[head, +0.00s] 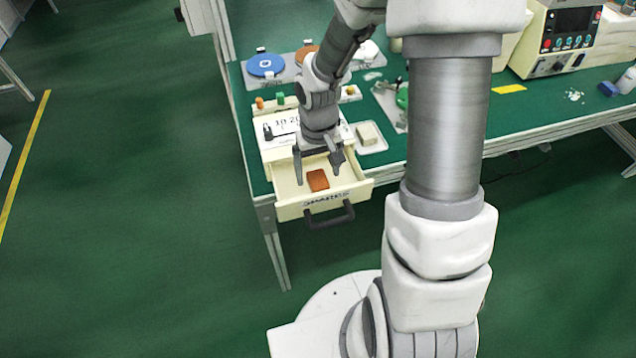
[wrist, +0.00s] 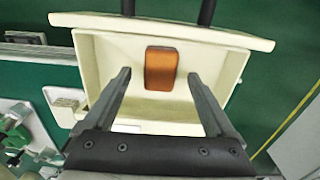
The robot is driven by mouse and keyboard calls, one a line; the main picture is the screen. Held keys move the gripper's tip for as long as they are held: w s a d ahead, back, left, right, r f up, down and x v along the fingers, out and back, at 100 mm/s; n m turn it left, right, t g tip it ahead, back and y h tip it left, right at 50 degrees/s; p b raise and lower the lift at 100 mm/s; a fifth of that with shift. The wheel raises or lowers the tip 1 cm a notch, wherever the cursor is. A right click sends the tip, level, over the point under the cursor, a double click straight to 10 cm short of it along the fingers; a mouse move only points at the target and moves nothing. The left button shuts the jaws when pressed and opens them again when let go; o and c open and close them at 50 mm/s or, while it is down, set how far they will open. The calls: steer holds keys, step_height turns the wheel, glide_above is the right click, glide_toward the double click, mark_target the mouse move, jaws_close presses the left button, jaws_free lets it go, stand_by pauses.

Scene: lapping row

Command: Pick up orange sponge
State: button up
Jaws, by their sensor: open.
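The orange sponge (head: 317,180) is a small brownish-orange block lying flat in the open cream drawer (head: 288,190). In the wrist view the sponge (wrist: 161,68) lies near the drawer's front wall, ahead of the fingertips. The drawer (wrist: 105,62) holds nothing else that I can see. My gripper (head: 318,174) is over the drawer with its fingers pointing down. It is open and empty. In the wrist view my gripper (wrist: 158,78) has its two fingers spread to either side of the sponge, apart from it.
The drawer's dark handle (head: 330,215) sticks out past the green table's (head: 530,115) edge. A white dish with a pale block (head: 368,135) stands right of the drawer unit. Blue (head: 265,65) and orange discs lie behind. A control box (head: 560,40) stands at the back right.

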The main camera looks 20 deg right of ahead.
mark_target(320, 179)
steer(key=shift+f, duration=0.8)
steer(key=c, duration=1.4)
steer(key=shift+r, duration=0.5)
steer(key=r, duration=0.2)
steer(key=r+p, duration=0.1)
steer(key=r, duration=0.1)
steer(key=shift+s+d, duration=0.1)
steer(key=shift+d, duration=0.1)
steer(key=s+d+r+p, duration=0.1)
steer(key=s+d+r, duration=0.1)
steer(key=d, duration=0.1)
steer(key=s+d+r, duration=0.2)
steer(key=d, duration=0.1)
steer(key=s+d+r+p, duration=0.1)
steer(key=s+d+r, duration=0.1)
steer(key=d, duration=0.1)
steer(key=shift+d+p, duration=0.3)
steer(key=shift+p, duration=0.05)
